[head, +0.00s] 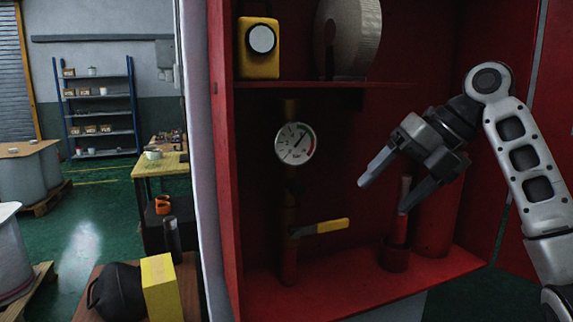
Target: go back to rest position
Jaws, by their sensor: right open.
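My right gripper (382,194) is in front of the open red cabinet (345,285), on its right side. Its two fingers are spread apart and nothing is between them. Behind the fingers, a red cylinder (398,228) stands in a dark red holder (393,257) on the cabinet's lower shelf. The lower finger overlaps the cylinder in the picture; I cannot tell whether they touch. My right arm comes in from the right edge. My left gripper is not in view.
The cabinet holds a pressure gauge (295,143), a yellow-handled valve (330,226), a yellow lamp (258,60) and a white hose roll (352,38). A larger red cylinder (437,215) stands behind my gripper. A yellow box (160,287) sits lower left. Green floor (85,235) is open at left.

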